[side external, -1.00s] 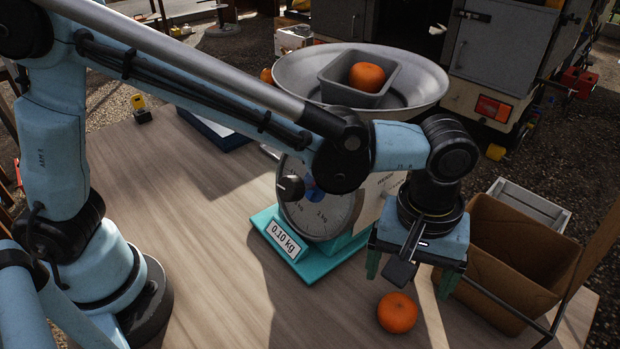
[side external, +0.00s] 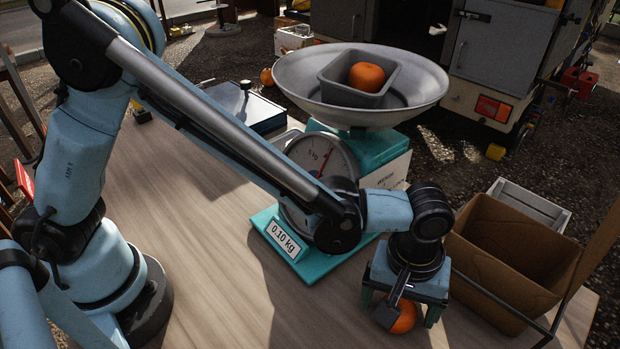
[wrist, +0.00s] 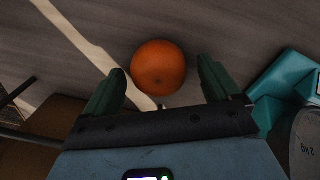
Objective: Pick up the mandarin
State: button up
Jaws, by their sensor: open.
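An orange mandarin (side external: 404,318) lies on the wooden table (side external: 215,240), partly hidden behind my gripper in the side view. My gripper (side external: 402,312) is low over the table with its green fingers apart, one on each side of the mandarin in that view. In the wrist view the mandarin (wrist: 158,68) sits ahead of and between the open fingertips (wrist: 160,80), with a gap to each. A second mandarin (side external: 366,76) rests in a grey tray (side external: 335,92) on the scale's pan.
A teal scale (side external: 290,238) reading 0.10 kg stands behind and left of my gripper, with its wide metal pan (side external: 425,85) above. A brown cardboard box (side external: 490,265) stands close on the right.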

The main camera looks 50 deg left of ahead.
jog(key=c, duration=1.2)
jog(key=shift+c, duration=0.2)
jog(key=shift+r, duration=0.1)
